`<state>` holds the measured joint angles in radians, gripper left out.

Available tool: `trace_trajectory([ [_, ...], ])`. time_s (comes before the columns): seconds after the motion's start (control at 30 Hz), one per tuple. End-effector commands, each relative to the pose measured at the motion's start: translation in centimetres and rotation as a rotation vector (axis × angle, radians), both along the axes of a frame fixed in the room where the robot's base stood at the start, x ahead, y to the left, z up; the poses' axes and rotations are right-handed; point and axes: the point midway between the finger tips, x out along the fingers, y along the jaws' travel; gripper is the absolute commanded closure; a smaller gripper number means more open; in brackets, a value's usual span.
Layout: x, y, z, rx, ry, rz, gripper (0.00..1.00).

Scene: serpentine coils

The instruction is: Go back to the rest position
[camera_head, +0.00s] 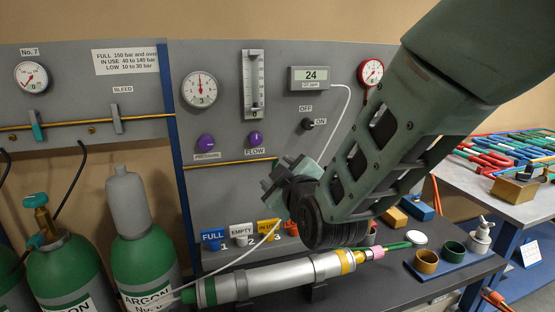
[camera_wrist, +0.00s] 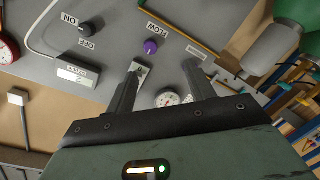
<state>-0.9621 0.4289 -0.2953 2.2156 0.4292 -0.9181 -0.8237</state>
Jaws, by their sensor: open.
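My gripper (camera_head: 281,176) is raised in front of the grey control panel (camera_head: 225,125), at the end of my green arm, which comes in from the upper right. In the wrist view its two dark fingers (camera_wrist: 165,92) stand apart with nothing between them. The panel lies beyond the fingers, with the purple FLOW knob (camera_wrist: 151,47) and a gauge (camera_wrist: 167,98) near them. In the head view my wrist hides part of the panel's lower right and the bench behind it.
A silver and green tube (camera_head: 270,278) lies on the dark bench. Green argon cylinders (camera_head: 72,270) stand at the left. FULL, EMPTY and IN USE tags (camera_head: 240,233) stand behind the tube. A cluttered side table (camera_head: 525,210) stands beyond.

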Motion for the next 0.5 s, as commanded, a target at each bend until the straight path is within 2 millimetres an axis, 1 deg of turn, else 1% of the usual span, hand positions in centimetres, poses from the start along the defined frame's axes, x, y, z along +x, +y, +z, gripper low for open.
trace_trajectory([
  [0.07, -1.4, -0.4, -1.3, 0.044, 0.146, 0.019, 0.46],
  [0.17, -4.7, -0.8, -3.6, 0.095, 0.389, 0.046, 0.46],
  [0.2, -6.4, -1.0, -4.4, 0.110, 0.488, 0.053, 0.46],
  [0.27, -9.2, -1.5, -5.5, 0.122, 0.633, 0.058, 0.46],
  [0.3, -11.1, -2.0, -6.2, 0.123, 0.726, 0.056, 0.46],
  [0.37, -14.2, -2.9, -7.0, 0.113, 0.858, 0.044, 0.46],
  [0.4, -16.3, -3.7, -7.4, 0.100, 0.944, 0.028, 0.46],
  [0.47, -19.4, -5.1, -8.0, 0.070, 1.062, -0.003, 0.46],
  [0.5, -21.4, -6.2, -8.3, 0.044, 1.131, -0.030, 0.46],
])
